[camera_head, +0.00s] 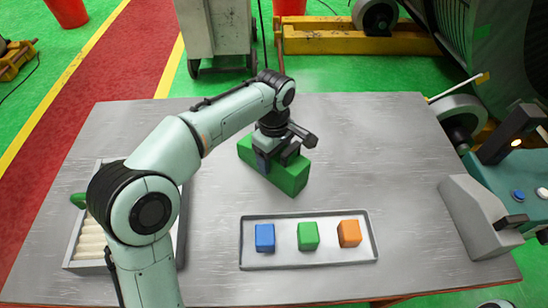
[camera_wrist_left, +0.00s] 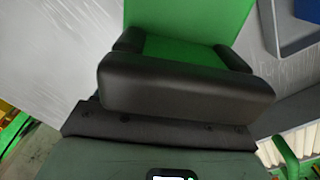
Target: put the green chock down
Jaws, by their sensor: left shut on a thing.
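The green chock (camera_head: 290,178) is a long green block at the middle of the table, behind the small tray. My left gripper (camera_head: 277,157) is shut on it from above, near its middle. In the left wrist view the dark fingers of my left gripper (camera_wrist_left: 182,48) lie on both sides of the green chock (camera_wrist_left: 190,14). The chock lies flat, at or very close to the tabletop; I cannot tell whether it touches. Part of it is hidden by the gripper. My right gripper is not in view.
A grey tray (camera_head: 282,262) with a blue cube (camera_head: 265,237), a green cube (camera_head: 308,235) and an orange cube (camera_head: 349,233) is in front. A box of white rolls (camera_head: 88,245) stands at left, partly behind my arm.

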